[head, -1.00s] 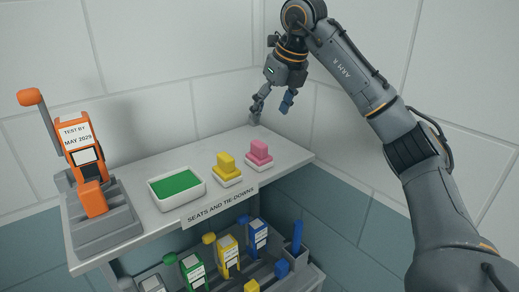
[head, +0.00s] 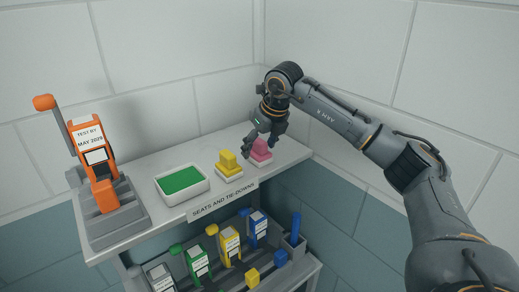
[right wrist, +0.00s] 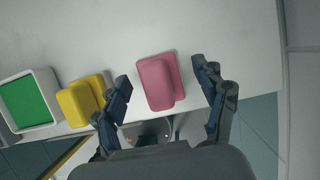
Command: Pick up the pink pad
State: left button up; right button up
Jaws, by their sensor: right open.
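The pink pad (head: 261,151) sits near the right end of the upper shelf, partly hidden by my gripper in the head view. In the right wrist view the pink pad (right wrist: 160,82) lies between the two spread fingers, a little beyond their tips, and looks untouched. My right gripper (head: 262,140) is open and empty, just above and behind the pad in the head view; its fingers also show in the right wrist view (right wrist: 162,80). My left gripper is not in view.
A yellow pad (head: 227,160) on a white base stands close left of the pink one. Farther left are a white tray (head: 205,184) with a green pad and an orange device (head: 97,165). A lower shelf (head: 290,275) holds colored tie-downs. Walls close off the back and right.

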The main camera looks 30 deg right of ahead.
jog(key=shift+a, duration=0.15)
jog(key=c, duration=1.2)
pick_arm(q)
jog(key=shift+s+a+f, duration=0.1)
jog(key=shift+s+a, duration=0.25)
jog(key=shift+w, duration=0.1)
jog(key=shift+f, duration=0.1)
pick_arm(e)
jog(key=shift+r, duration=0.15)
